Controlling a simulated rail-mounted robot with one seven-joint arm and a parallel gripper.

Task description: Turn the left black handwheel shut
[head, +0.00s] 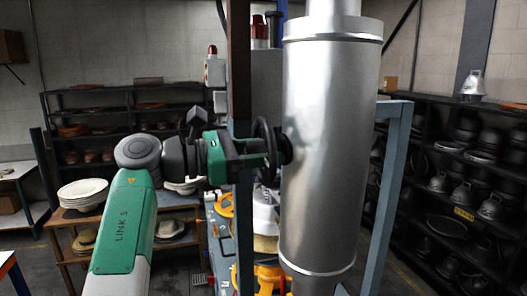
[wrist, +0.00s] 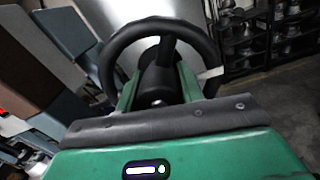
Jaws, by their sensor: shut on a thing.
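The black handwheel (head: 265,143) stands on edge at the left side of a large silver cylinder. In the wrist view the handwheel (wrist: 203,45) fills the upper middle, with its rim arching above my gripper and its dark hub in the centre. My gripper (head: 252,148) reaches in from the left at the handwheel's height and is shut on it. In the wrist view my gripper's green body (wrist: 170,150) covers the lower part, and its jaws flank the hub area. The exact contact of the fingers on the wheel is partly hidden by the gripper.
The silver cylinder (head: 330,150) stands close to the right of my gripper. A dark post (head: 239,60) rises just behind it. A blue-grey frame leg (head: 390,200) is right of the cylinder. Shelves with metal hat forms (head: 460,195) line the right wall. Stacked hats (head: 83,192) sit at left.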

